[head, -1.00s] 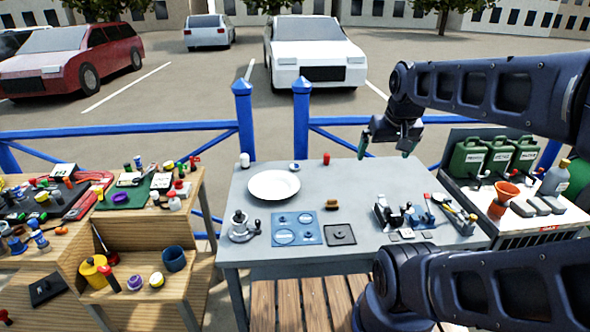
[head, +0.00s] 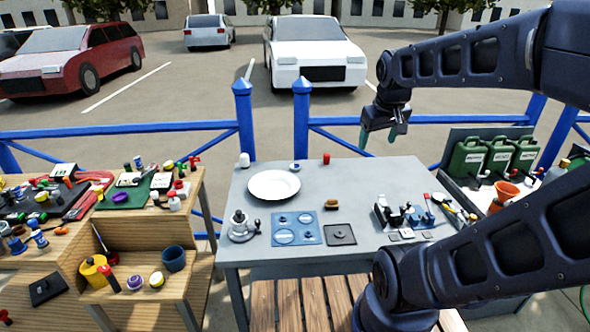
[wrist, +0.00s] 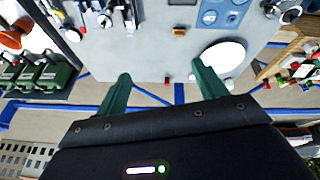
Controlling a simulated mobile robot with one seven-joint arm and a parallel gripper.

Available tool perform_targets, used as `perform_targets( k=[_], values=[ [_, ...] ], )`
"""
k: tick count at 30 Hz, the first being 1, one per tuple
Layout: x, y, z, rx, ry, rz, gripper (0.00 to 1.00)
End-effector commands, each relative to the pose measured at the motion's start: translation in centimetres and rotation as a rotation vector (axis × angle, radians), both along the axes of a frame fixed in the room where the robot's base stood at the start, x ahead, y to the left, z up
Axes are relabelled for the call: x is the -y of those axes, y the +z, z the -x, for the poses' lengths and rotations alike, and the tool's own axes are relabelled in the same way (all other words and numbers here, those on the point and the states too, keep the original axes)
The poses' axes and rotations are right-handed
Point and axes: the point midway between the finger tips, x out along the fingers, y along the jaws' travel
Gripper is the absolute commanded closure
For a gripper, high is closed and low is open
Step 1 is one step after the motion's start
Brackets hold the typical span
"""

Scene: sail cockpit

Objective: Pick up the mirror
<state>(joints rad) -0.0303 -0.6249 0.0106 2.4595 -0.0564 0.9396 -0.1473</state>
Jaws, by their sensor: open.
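I cannot single out a mirror with certainty in either view. A white round disc (head: 274,185), like a plate, lies flat on the grey table (head: 385,180); it also shows in the wrist view (wrist: 222,57). A dark square plate with a round centre (head: 341,234) lies near the table's front. My gripper (head: 379,137) is open and empty, high above the table's back edge. In the wrist view, its two green fingers (wrist: 160,75) stand wide apart with nothing between them.
A blue panel with round dials (head: 296,228), a brown block (head: 327,202) and small levers (head: 398,214) are on the table. Green canisters (head: 497,157) stand at right. A cluttered wooden bench (head: 130,235) stands at left. A blue railing (head: 420,119) runs behind.

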Motion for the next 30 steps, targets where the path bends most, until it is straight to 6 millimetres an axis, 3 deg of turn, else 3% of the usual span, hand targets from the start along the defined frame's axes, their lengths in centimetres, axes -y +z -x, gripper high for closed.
perform_targets(
  k=[8, 15, 23, 30],
  values=[
    [-1.2, 0.4, -7.4, -0.059, 0.275, 0.153, 0.3],
    [-2.9, -0.4, -14.0, -0.11, 0.522, 0.276, 0.3],
    [-5.5, -2.6, -21.1, -0.166, 0.795, 0.402, 0.3],
    [-8.7, -5.9, -27.3, -0.219, 1.053, 0.507, 0.3]
  ],
)
